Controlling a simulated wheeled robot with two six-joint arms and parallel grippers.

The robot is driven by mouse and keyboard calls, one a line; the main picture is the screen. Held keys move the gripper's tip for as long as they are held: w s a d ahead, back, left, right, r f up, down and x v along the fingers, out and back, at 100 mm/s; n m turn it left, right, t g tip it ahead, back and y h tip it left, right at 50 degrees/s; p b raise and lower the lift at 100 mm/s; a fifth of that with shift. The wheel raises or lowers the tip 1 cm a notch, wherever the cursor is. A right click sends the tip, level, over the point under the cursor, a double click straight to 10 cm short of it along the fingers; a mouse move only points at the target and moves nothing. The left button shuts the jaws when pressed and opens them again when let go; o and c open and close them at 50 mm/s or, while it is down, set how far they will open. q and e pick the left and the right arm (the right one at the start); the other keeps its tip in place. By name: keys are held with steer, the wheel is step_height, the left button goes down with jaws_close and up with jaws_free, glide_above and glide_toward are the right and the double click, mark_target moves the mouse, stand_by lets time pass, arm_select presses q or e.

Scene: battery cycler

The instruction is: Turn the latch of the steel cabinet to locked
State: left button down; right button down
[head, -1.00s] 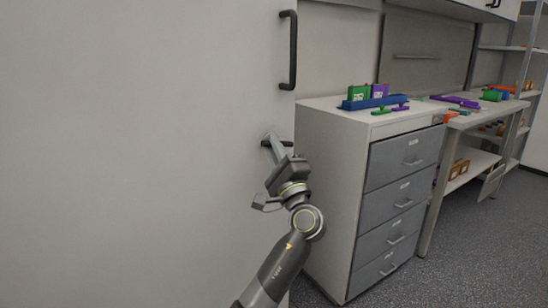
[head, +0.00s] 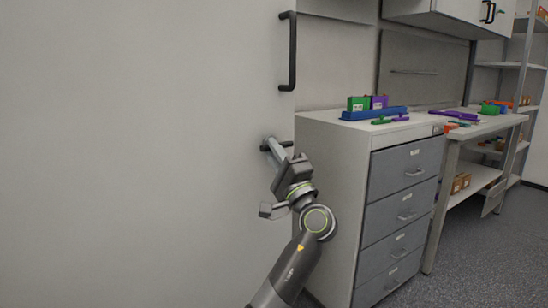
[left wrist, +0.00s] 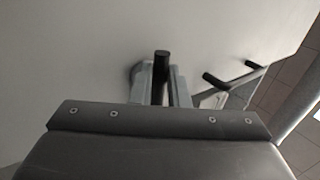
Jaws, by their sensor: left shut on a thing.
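The steel cabinet (head: 140,150) is the large pale door filling the left of the head view; it also shows in the left wrist view (left wrist: 60,60). The latch (head: 287,144) is a short dark lever near the door's right edge, lying about level in the head view. My left gripper (head: 269,146) is at the latch, its fingers shut on the lever. In the left wrist view the dark lever (left wrist: 161,65) stands between the two grey fingers, which hide part of it. My right gripper is in neither view.
A long black door handle (head: 288,50) is fixed upright above the latch. A drawer unit (head: 340,190) stands close to the right of my arm, with green, purple and blue items on top. A bench and shelves are farther right. Grey floor shows at lower right.

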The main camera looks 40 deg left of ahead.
arm_select(q)
steer(key=shift+r, duration=0.15)
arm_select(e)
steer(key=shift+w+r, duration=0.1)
arm_select(q)
steer(key=c, duration=1.4)
jaws_free()
